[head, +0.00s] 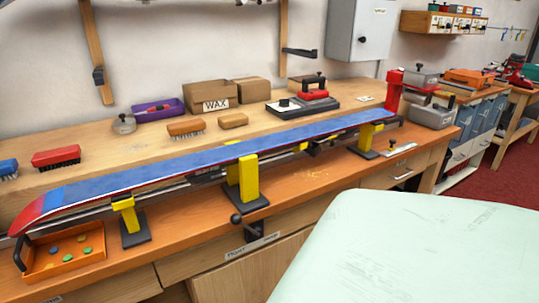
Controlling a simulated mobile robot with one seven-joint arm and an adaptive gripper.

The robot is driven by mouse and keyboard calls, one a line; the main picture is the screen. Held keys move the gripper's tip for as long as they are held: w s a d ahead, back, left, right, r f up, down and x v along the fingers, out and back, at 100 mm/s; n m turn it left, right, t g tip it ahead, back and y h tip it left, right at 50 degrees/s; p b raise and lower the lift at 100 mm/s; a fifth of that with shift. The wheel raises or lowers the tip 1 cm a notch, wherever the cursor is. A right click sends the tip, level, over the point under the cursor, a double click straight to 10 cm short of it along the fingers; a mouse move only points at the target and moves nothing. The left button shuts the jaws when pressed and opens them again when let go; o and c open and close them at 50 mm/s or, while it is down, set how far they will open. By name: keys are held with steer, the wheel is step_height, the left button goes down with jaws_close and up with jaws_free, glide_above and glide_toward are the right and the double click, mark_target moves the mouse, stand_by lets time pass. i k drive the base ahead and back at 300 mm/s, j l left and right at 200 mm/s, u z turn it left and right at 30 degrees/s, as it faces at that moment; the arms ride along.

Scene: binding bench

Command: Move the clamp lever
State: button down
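A blue ski or board (215,157) with a red tip lies along the bench across yellow supports. The middle yellow support (249,178) has a dark base. Below it, at the bench's front edge, a dark clamp-like fitting (254,231) carries a short lever with a round dark knob (236,219) sticking out to the left. A label under it is too small to read surely. Another small part with a dark knob (391,143) stands on a pale plate by the right support; I cannot tell whether it is a lever. My gripper is not in view.
An orange tray (67,263) with coloured discs sits at the bench's left end. Brushes (56,156), a WAX box (210,95), a red-topped tool (314,88) and a red vise-like device (393,92) stand behind the ski. A large pale surface close to the camera hides the lower right.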

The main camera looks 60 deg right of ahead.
mark_target(236, 219)
steer(key=z, duration=1.55)
